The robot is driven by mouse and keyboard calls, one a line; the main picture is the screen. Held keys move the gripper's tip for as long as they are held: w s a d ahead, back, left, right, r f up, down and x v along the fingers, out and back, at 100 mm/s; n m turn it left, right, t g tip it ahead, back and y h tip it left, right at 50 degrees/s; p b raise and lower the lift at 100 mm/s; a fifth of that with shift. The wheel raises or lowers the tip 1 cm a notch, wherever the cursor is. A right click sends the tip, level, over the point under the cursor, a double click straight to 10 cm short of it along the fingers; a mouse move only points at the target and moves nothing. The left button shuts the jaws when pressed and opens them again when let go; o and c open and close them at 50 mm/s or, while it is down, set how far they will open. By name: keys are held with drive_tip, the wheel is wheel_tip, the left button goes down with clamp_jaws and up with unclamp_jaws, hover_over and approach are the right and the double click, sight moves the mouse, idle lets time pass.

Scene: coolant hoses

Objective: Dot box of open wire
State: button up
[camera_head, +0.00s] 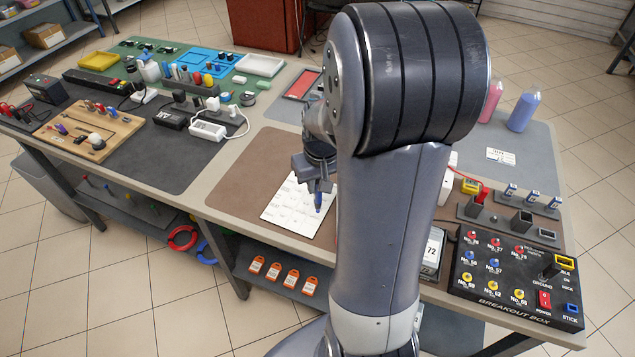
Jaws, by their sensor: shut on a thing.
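A white sheet (285,213) printed with a grid of boxes lies on the brown mat at the middle of the bench. My gripper (318,186) is over the upper right part of the sheet. It is shut on a slim blue pen (318,202), which points down at the sheet. I cannot tell whether the tip touches the paper. The print in the boxes is too small to read, and my arm hides the area to the right of the sheet. A black breakout box (478,287) with red, blue and yellow numbered sockets stands at the right front.
A meter (431,250) reading 72 stands beside the breakout box, partly behind my arm. Pink (491,100) and blue (523,110) bottles stand at the back right. The brown mat left of the sheet is clear.

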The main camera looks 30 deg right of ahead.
drive_tip(key=shift+r+p, duration=1.95)
drive_tip(key=shift+r, duration=0.75)
